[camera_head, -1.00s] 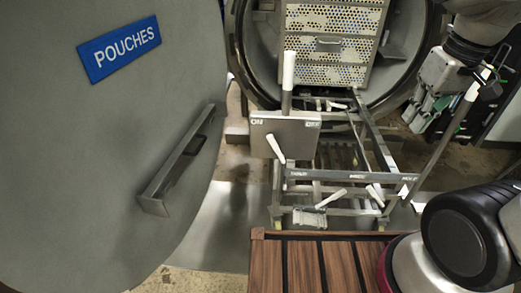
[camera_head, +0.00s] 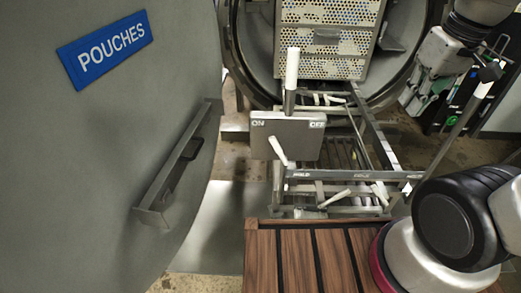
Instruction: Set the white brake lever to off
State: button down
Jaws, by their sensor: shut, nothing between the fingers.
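A white-gripped lever (camera_head: 292,68) stands nearly upright above a grey plate (camera_head: 300,138) marked ON at its left and OFF at its right. It stands between the two marks, nearer ON. Other white-handled levers show lower down: one tilted at the plate's lower left (camera_head: 278,149), one lying almost flat (camera_head: 334,198), and one at the right (camera_head: 380,193). My gripper (camera_head: 412,105) is at the upper right, pointing down, well to the right of the plate and touching no lever. It looks shut and empty; its fingertips are small.
A metal rail frame (camera_head: 350,175) leads into the round vessel, where a perforated basket (camera_head: 328,40) stands. The large grey door (camera_head: 110,150) with a POUCHES sign fills the left. A leaning pole (camera_head: 465,115) stands near my arm at the right. A slatted wooden surface (camera_head: 297,262) lies in front.

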aim_at(279, 151)
jog(key=w+a+f+n+g+y, duration=0.1)
jog(key=w+a+f+n, duration=0.1)
jog(key=a+f, duration=0.5)
jog(key=w+a+f+n+g, duration=0.1)
jog(key=w+a+f, duration=0.25)
jog(key=a, duration=0.65)
jog(key=w+a+f+n+g+y, duration=0.1)
jog(key=w+a+f+n, duration=0.1)
jog(key=a+f, duration=0.55)
jog(key=a+f+n+t, duration=0.35)
jog(key=a+f, duration=0.65)
jog(key=f, duration=0.4)
jog(key=a+f+n+t, duration=0.3)
jog(key=a+f+t, duration=0.2)
jog(key=a+f, duration=0.65)
jog(key=w+d+r+n+t+h, duration=0.2)
jog(key=d+r+n+t+h, duration=0.4)
jog(key=d+r+t+h, duration=0.35)
jog(key=w+d+r+t+y, duration=0.1)
jog(key=w+d, duration=0.6)
jog(key=w, duration=0.2)
jog(key=shift+w+r+y, duration=0.15)
jog(key=shift+w+y, duration=0.1)
jog(key=shift+y, duration=0.1)
